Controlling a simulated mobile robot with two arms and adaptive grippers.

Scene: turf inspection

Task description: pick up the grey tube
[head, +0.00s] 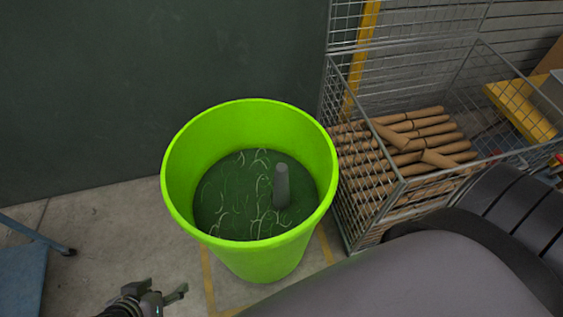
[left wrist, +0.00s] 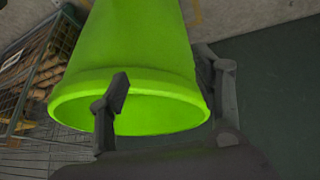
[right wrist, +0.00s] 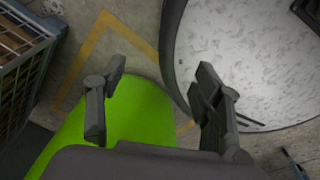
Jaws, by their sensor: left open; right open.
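The grey tube (head: 281,187) stands upright on the dark green, turf-like bottom of a bright green bin (head: 176,195), right of the middle. Its top is below the bin's rim. My left gripper (head: 165,294) is low in the head view, outside the bin at its front left. It is open and empty; in the left wrist view its fingers (left wrist: 168,88) show in front of the bin's outside and rim (left wrist: 130,80). My right gripper (right wrist: 160,78) is open and empty, with the bin (right wrist: 140,112) behind it. The tube is hidden in both wrist views.
A wire cage (head: 364,212) with several brown cardboard tubes (head: 405,145) stands close to the bin's right. A dark wall (head: 150,80) rises behind. Bare floor (head: 110,215) lies left of the bin, and a blue object (head: 22,272) is at the far left.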

